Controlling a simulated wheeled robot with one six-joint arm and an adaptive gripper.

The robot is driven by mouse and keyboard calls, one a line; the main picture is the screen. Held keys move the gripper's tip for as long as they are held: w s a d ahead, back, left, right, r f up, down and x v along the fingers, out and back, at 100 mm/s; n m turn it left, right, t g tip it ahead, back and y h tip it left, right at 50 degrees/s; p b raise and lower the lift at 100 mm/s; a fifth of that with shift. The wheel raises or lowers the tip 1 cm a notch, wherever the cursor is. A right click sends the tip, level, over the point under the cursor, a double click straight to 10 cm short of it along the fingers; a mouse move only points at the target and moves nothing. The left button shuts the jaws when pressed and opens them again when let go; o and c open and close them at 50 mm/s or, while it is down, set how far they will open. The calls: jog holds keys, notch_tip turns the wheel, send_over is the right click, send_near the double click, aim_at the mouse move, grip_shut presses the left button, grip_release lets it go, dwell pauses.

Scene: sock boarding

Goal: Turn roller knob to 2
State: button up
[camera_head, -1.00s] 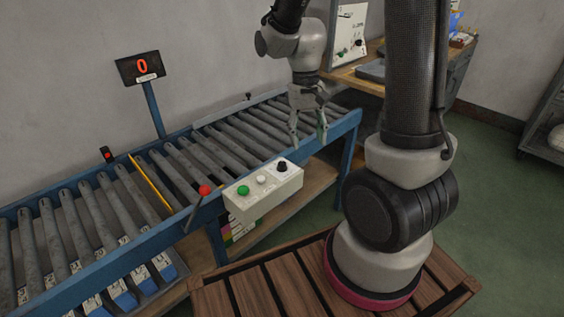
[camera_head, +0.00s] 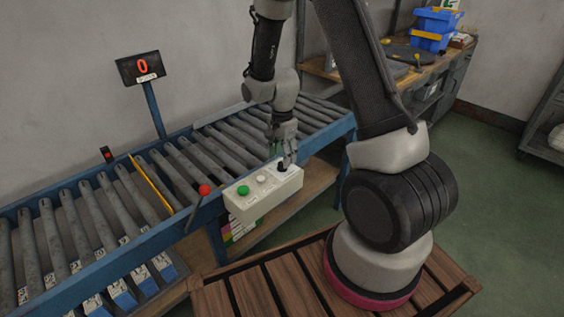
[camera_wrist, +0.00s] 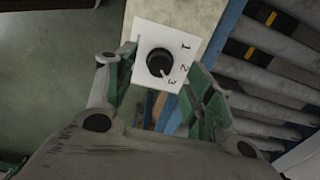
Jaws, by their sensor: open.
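The roller knob (camera_wrist: 158,62) is a round black knob on a white dial plate (camera_wrist: 146,28) marked 1, 2 and 3. Its pale pointer mark is turned towards the 3. In the head view the knob (camera_head: 282,168) is at the right end of the pale control box (camera_head: 262,195). My gripper (camera_wrist: 157,64) is open and empty. Its green-padded fingers lie on either side of the knob in the wrist view, apart from it in the picture. In the head view my gripper (camera_head: 284,152) is just above the knob; the exact gap cannot be told.
The box also has a green button (camera_head: 243,190) and a white button (camera_head: 262,180). A red-knobbed lever (camera_head: 204,190) is to its left. The roller conveyor (camera_head: 120,215) runs behind. A display (camera_head: 140,68) reads 0.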

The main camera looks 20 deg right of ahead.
jog(key=shift+f, duration=1.55)
jog(key=c, duration=1)
jog(key=shift+c, duration=0.2)
jog(key=n, duration=0.4)
jog(key=shift+n, duration=2.3)
